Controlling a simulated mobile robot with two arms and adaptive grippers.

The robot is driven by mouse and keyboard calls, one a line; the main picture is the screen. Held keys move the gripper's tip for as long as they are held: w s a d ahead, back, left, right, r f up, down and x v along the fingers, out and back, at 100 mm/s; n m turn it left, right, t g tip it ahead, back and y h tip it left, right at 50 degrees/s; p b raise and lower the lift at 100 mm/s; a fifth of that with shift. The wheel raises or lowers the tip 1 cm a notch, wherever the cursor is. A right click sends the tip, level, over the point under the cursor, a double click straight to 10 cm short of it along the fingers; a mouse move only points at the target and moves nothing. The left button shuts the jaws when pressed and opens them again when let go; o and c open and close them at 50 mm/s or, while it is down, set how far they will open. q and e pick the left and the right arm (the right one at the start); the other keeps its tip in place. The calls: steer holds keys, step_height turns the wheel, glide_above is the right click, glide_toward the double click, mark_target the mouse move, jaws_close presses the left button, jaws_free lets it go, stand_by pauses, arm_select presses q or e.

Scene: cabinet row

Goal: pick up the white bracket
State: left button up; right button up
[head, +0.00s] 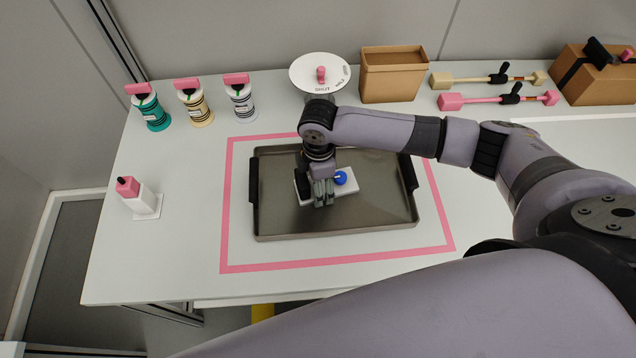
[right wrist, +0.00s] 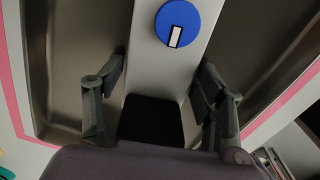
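The white bracket (head: 348,187) is a flat white bar with a blue round knob and a black pad, lying in the dark metal tray (head: 390,216). It also shows in the right wrist view (right wrist: 150,65), running up the picture. My right gripper (head: 324,196) points down over the bracket and hides its middle in the head view. In the right wrist view its two fingers stand apart, one on each side of the bracket near the black pad, with narrow gaps visible. Whether the fingertips touch the tray cannot be told. My left gripper is not in view.
Pink tape (head: 229,200) frames the tray on the white table (head: 170,255). Several pink-topped bottles (head: 198,108), a white dial (head: 310,72) and an open cardboard box (head: 390,78) stand behind. A white block with a pink top (head: 146,203) stands at left. My right arm crosses the right side.

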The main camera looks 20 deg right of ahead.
steer(key=c, duration=1.3)
steer(key=shift+r, duration=0.15)
step_height(320, 180, up, 20)
steer(key=shift+f, duration=0.1)
